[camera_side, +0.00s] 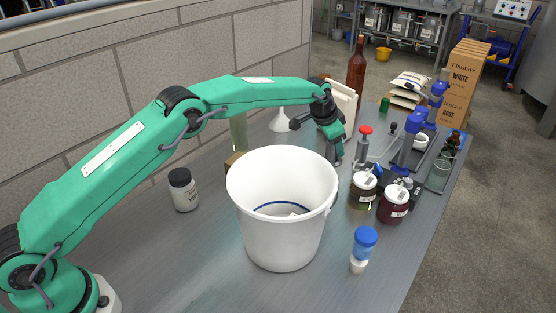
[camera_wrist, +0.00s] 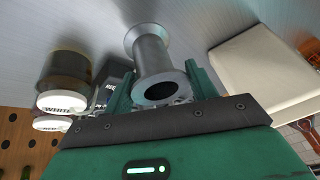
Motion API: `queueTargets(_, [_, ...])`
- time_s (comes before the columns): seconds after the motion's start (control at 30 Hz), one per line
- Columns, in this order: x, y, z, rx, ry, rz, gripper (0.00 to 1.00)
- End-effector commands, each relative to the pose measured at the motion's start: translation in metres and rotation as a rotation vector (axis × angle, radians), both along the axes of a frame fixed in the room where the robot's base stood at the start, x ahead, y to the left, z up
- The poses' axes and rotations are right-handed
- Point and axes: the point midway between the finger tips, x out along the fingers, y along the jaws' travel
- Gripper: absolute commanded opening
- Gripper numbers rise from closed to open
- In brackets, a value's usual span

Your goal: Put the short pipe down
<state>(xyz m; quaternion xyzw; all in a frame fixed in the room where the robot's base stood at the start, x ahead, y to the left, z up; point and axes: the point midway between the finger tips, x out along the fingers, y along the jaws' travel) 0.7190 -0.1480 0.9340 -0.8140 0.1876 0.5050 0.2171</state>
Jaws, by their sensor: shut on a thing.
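The short pipe (camera_wrist: 152,55) is a grey metal tube with a flared flange at its far end and an open bore facing the wrist camera. My gripper (camera_wrist: 160,88) is shut on it, with one green finger on each side of its near end. In the side view my gripper (camera_side: 335,150) points down behind the white bucket, low over the steel table (camera_side: 207,240). There the pipe is mostly hidden by the fingers. I cannot tell whether its flange touches the table.
A white bucket (camera_side: 282,220) stands in front of my gripper. A pale box (camera_wrist: 262,72) is close by in the wrist view. A brown bottle (camera_side: 356,80) stands behind.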

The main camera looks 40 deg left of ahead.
Motion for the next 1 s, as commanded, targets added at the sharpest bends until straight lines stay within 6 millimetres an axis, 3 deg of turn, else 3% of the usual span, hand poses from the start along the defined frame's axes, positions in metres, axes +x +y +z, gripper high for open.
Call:
queueTargets(0.17, [0.0, 0.0, -0.006, -0.001, -0.001, 0.0, 0.27])
queueTargets(0.5, [0.0, 0.0, -0.038, 0.0, -0.002, 0.0, 0.27])
queueTargets(0.97, [0.0, 0.0, -0.042, 0.0, -0.002, 0.0, 0.27])
queueTargets(1.0, [-0.001, 0.0, -0.043, 0.0, 0.0, 0.0, 0.65])
